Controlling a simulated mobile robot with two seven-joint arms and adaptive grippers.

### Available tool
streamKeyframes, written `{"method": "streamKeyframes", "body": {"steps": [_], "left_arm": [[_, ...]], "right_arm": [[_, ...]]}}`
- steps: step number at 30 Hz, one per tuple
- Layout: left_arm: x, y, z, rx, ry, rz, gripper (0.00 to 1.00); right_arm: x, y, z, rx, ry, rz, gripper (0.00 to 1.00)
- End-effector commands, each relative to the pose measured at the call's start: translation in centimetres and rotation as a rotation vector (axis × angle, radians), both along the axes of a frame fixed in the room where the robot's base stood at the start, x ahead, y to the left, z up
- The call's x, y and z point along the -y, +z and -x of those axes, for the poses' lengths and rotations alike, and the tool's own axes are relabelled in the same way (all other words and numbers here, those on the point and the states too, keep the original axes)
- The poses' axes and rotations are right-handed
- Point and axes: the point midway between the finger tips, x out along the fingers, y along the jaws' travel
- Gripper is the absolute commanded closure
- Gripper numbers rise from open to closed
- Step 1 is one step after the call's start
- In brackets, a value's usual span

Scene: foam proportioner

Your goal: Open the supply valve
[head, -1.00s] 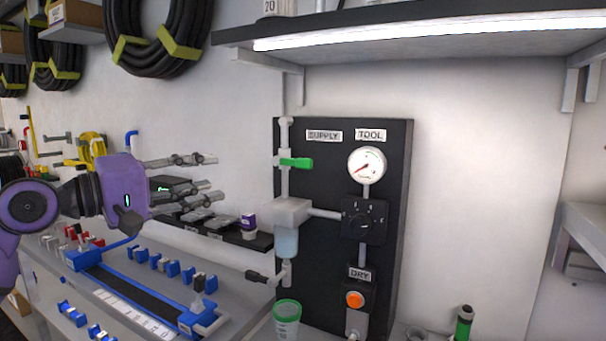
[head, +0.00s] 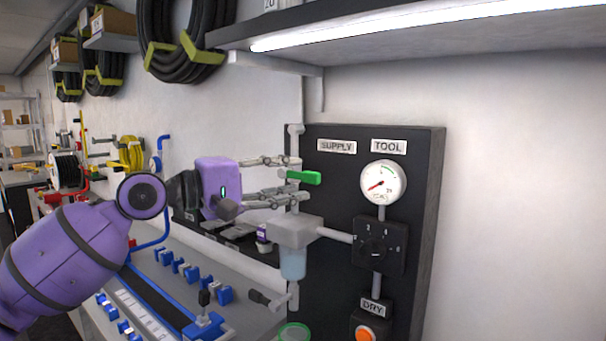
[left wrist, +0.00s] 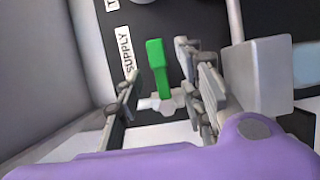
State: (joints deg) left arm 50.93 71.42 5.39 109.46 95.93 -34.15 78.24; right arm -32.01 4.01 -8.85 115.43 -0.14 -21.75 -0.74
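The supply valve has a green lever handle (head: 306,177) on the vertical grey pipe below the SUPPLY label (head: 337,146). The lever lies crosswise to the pipe, pointing right. My left gripper (head: 292,176) is at the valve, with one finger above lever height and one below. In the left wrist view the green handle (left wrist: 157,66) stands between the two open fingers of the gripper (left wrist: 160,72), with gaps visible on both sides. My right gripper is not in view.
The black panel (head: 425,200) also carries a pressure gauge (head: 383,183), a black dial (head: 379,246) and an orange button (head: 364,334). A filter unit (head: 293,235) sits just below my left gripper. A lit shelf (head: 420,30) overhangs above. Free wall lies right of the panel.

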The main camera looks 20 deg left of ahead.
Motion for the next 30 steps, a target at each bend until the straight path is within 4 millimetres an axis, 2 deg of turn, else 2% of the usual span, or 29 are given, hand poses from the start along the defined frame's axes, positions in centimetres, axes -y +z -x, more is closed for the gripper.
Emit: {"method": "streamKeyframes", "body": {"steps": [7,17,25,30], "left_arm": [[2.0,0.2,-2.1,0.003,0.000,0.001,0.64],[2.2,0.0,-2.5,0.001,0.001,-0.001,0.64],[2.2,0.0,-2.4,0.001,0.001,-0.001,0.98],[2.2,0.0,-2.4,0.001,0.001,-0.001,1.00]], "right_arm": [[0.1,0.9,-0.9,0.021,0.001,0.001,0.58],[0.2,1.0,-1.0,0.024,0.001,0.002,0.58],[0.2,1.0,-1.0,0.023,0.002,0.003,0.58],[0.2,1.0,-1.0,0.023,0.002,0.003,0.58]]}}
